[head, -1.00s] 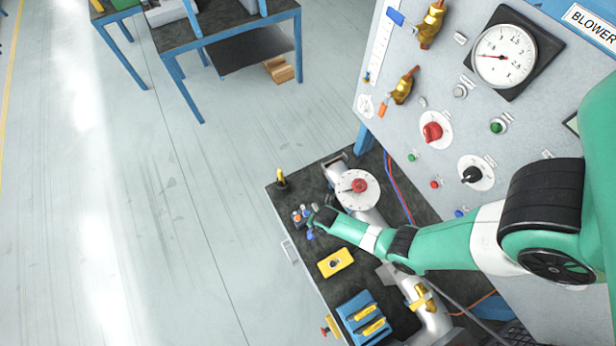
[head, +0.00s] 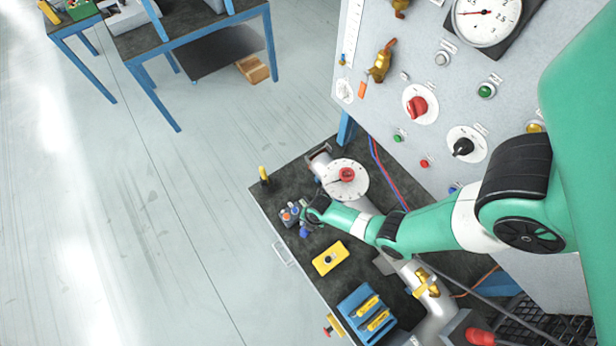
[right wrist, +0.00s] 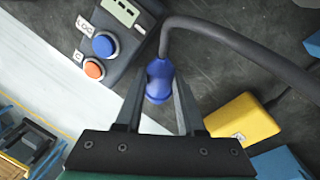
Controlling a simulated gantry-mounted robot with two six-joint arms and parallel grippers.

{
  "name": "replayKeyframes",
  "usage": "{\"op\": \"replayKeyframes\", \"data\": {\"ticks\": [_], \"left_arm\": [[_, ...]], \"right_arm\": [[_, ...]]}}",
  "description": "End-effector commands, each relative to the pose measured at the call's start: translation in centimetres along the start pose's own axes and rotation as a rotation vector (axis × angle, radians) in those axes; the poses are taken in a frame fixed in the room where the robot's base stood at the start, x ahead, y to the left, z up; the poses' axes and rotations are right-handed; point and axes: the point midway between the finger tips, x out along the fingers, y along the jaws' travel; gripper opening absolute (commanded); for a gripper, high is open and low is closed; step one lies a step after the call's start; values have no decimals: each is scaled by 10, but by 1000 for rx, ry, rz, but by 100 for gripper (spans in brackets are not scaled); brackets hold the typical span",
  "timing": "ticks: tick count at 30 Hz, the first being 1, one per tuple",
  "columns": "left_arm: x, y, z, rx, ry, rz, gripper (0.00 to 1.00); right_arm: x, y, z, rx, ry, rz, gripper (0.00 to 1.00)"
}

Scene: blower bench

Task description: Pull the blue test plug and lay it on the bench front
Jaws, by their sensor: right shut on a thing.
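The blue test plug (right wrist: 158,82) sits between the two fingers of my right gripper (right wrist: 158,100) in the right wrist view, with a dark grey cable (right wrist: 235,42) arching away from its far end to the right. The gripper is shut on the plug. In the head view the blue plug (head: 304,231) shows small at the tip of my right gripper (head: 307,222), low over the bench front (head: 262,196), beside the button box (head: 288,214). I cannot tell whether the plug's lower end touches anything. My left gripper is not in view.
The button box has a blue button (right wrist: 104,45) and an orange button (right wrist: 94,68). A yellow box (head: 330,258), a blue tray with yellow tools (head: 352,300) and a pipe with a white dial (head: 345,179) stand on the bench. The gauge panel (head: 420,70) rises behind.

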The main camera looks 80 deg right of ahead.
Motion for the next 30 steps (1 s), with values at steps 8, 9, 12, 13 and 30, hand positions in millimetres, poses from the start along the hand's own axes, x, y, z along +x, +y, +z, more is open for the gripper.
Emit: {"op": "replayKeyframes", "data": {"ticks": [8, 9, 12, 13, 30], "left_arm": [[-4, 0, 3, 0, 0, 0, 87], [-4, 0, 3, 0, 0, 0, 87], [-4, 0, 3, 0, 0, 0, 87], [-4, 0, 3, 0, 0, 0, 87], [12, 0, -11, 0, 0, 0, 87]], "right_arm": [[5, 0, 0, 0, 0, 1, 0], [5, 0, 0, 0, 0, 1, 0], [5, -1, 0, 0, 0, 1, 49], [5, -1, 0, 0, 0, 1, 54], [-17, 0, 0, 0, -1, 1, 73]]}}
